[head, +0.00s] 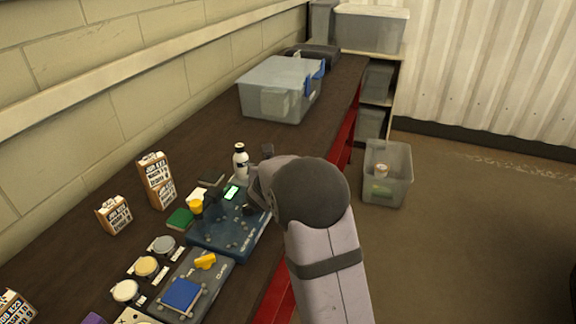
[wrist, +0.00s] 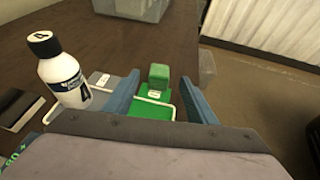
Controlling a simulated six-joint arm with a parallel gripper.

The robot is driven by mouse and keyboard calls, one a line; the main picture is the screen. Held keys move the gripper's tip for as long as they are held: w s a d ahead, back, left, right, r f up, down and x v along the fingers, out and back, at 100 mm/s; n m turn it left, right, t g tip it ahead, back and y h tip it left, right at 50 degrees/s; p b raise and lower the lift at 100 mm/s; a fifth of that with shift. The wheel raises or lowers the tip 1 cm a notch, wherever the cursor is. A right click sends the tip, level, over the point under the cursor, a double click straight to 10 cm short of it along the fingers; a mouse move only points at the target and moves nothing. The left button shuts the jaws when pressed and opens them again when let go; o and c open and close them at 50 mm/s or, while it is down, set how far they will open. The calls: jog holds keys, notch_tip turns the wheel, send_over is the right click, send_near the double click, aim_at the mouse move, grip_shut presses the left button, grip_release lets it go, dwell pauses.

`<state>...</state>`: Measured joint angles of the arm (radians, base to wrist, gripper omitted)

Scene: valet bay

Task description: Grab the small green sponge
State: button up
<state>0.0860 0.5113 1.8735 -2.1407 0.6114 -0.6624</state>
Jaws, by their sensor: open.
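A small green block (wrist: 159,76), which looks like the small sponge, shows in the wrist view on a flat green piece (wrist: 152,109) with a white label. A thin white outline borders this piece. My gripper (wrist: 160,88) is open, and the block shows between its two blue-grey fingers; I cannot tell how far beyond the tips it is. In the head view my gripper (head: 259,168) is over the bench beside the white bottle, and my arm hides the block. A larger dark green block (head: 180,219) lies farther left on the bench.
The white bottle (head: 240,162) with a dark cap stands close to my gripper; it also shows in the wrist view (wrist: 66,80). A grey lidded bin (head: 278,91) stands farther back. Bench between bottle and bin is clear.

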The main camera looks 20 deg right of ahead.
jog(key=shift+p+x, duration=1.05)
jog(key=shift+x, duration=1.55)
jog(key=c, duration=1.1)
